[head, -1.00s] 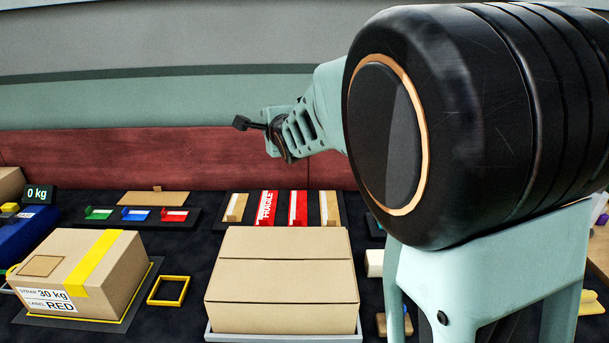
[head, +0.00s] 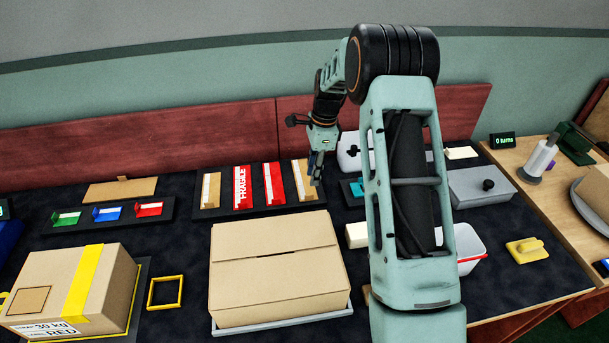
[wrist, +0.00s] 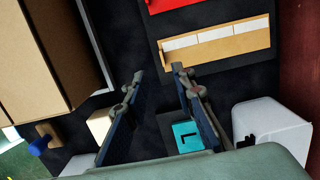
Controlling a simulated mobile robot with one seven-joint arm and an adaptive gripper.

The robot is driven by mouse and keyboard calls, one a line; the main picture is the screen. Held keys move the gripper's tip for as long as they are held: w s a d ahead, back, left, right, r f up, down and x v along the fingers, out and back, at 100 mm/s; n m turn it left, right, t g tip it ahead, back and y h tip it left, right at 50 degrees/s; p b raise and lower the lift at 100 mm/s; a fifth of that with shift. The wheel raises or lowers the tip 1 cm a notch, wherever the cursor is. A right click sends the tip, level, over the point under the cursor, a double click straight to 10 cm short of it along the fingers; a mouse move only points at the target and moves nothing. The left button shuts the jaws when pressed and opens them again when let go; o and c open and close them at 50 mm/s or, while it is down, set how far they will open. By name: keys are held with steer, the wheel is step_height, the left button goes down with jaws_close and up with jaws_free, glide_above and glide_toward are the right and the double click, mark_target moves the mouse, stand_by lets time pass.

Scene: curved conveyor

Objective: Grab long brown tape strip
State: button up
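Two tan-brown tape strips lie on the dark strip tray, one at its left end (head: 207,192) and one at its right end (head: 303,182). The right one looks a little longer. In the wrist view a tan strip (wrist: 225,46) with white segments lies just beyond and to the right of my fingertips. My gripper (head: 317,178) hangs fingers-down beside the right-end strip in the head view. Its two fingers (wrist: 158,72) are apart with nothing between them. I cannot tell its exact height above the table.
Two red strips (head: 274,183) lie between the tan ones. A large closed carton (head: 278,275) stands in front of the tray. A teal item (wrist: 187,136) and a white device (wrist: 270,130) are close to the gripper. A grey box (head: 480,188) is farther right.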

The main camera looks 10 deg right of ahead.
mark_target(309, 195)
steer(key=f, duration=0.6)
steer(key=a+f, duration=0.1)
steer(key=f, duration=0.1)
steer(key=shift+w+f+p, duration=0.2)
steer(key=shift+f+p, duration=0.2)
steer(key=shift+c, duration=0.3)
jaws_close()
